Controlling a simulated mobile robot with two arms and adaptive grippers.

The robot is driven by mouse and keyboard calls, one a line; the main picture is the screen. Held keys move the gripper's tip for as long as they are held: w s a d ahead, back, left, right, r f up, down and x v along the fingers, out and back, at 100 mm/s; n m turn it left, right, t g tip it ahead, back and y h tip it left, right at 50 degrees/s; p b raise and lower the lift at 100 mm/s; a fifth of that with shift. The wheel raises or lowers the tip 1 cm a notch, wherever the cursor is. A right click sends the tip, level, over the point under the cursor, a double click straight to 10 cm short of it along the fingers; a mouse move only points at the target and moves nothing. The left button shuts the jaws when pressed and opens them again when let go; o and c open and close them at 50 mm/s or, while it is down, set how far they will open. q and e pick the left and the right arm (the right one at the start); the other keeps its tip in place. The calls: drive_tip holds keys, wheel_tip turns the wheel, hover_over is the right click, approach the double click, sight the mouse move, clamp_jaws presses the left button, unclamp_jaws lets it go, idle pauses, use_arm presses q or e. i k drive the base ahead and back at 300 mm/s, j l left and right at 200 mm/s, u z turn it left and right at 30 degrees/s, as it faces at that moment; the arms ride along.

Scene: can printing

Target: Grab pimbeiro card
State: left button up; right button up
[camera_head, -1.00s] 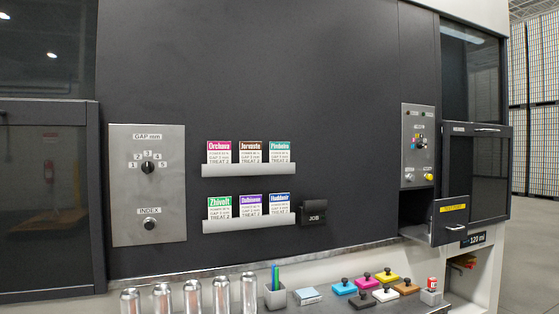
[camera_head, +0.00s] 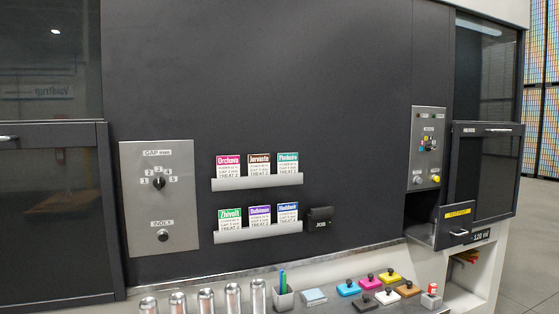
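The card that seems to be the pimbeiro card (camera_head: 288,161), with a teal header, stands at the right end of the upper card rack (camera_head: 257,182). Its small lettering is blurred. Beside it on the same rack stand a brown-headed card (camera_head: 259,164) and a magenta-headed card (camera_head: 228,165). The lower rack (camera_head: 257,231) holds a green-headed card (camera_head: 230,217), a purple-headed card (camera_head: 260,215) and a blue-headed card (camera_head: 288,212). Neither of my grippers shows in the head view.
A black JOB holder (camera_head: 320,218) is right of the lower rack. A knob panel (camera_head: 160,197) is at left. An open drawer (camera_head: 455,227) juts out at right. Several cans (camera_head: 206,301), a pen cup (camera_head: 283,298) and coloured stamp-like blocks (camera_head: 348,288) stand on the ledge below.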

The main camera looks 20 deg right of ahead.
sight(288, 163)
drive_tip(key=i+l+u, duration=0.15)
drive_tip(key=l+u, duration=0.15)
drive_tip(key=u, duration=0.2)
drive_tip(key=i+l+u, duration=0.15)
drive_tip(key=l+u, duration=0.2)
drive_tip(key=u, duration=0.15)
